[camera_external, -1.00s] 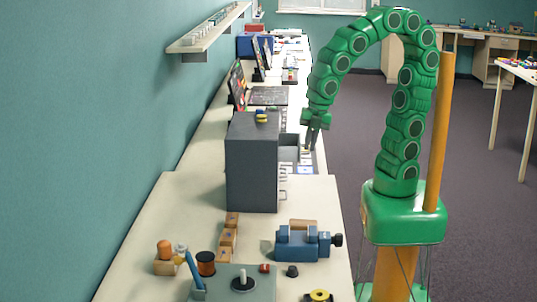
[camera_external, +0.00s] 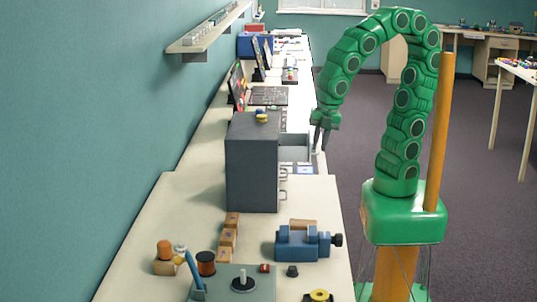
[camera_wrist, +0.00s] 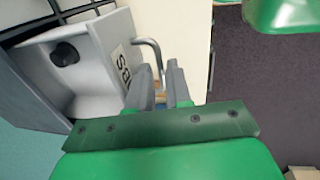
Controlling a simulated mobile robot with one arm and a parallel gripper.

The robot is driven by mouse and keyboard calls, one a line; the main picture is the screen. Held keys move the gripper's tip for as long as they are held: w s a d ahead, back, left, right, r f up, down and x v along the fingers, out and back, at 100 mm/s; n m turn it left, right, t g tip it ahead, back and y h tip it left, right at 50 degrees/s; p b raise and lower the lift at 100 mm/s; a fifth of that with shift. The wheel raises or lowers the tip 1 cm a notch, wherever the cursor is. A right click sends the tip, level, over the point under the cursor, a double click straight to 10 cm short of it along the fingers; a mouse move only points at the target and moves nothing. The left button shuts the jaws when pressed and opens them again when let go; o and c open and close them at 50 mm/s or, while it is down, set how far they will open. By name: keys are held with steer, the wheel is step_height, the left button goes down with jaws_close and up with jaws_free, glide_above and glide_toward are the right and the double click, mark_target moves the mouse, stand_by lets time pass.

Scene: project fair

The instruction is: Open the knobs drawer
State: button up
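The knobs drawer (camera_external: 294,146) stands out from the upper right side of the grey cabinet (camera_external: 252,168). In the wrist view the light grey drawer (camera_wrist: 105,45) is open, with a dark round knob (camera_wrist: 65,53) inside. Its white label (camera_wrist: 123,68) shows only the end of a word, "BS". The metal handle (camera_wrist: 152,55) runs down between the fingers of my gripper (camera_wrist: 160,88), which look shut on it. My gripper (camera_external: 322,140) is at the drawer's outer end in the external view. The fingertips and the handle's lower part are partly hidden.
More handles (camera_external: 283,185) show lower on the cabinet. A blue vise (camera_external: 300,242) and wooden blocks (camera_external: 228,237) lie on the near workbench (camera_external: 170,225). The bench continues behind the cabinet with laptops. Open floor (camera_external: 465,130) lies to the right.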

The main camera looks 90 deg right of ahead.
step_height(320, 180, up, 8)
steer(key=s, duration=0.1)
steer(key=shift+s+f, duration=0.15)
steer(key=shift+s, duration=0.05)
stand_by(0.3)
steer(key=shift+d, duration=0.1)
steer(key=s+d+f+m+g, duration=0.2)
steer(key=s+d+f+m, duration=0.2)
steer(key=d+m, duration=0.3)
steer(key=s+d+f+m+g, duration=0.1)
steer(key=s+d+f+m, duration=0.3)
steer(key=m, duration=0.7)
steer(key=s+d, duration=0.2)
steer(key=s, duration=0.1)
steer(key=shift+s+d+f+g, duration=0.2)
steer(key=shift+d+f+g, duration=0.1)
steer(key=shift+d+g, duration=0.1)
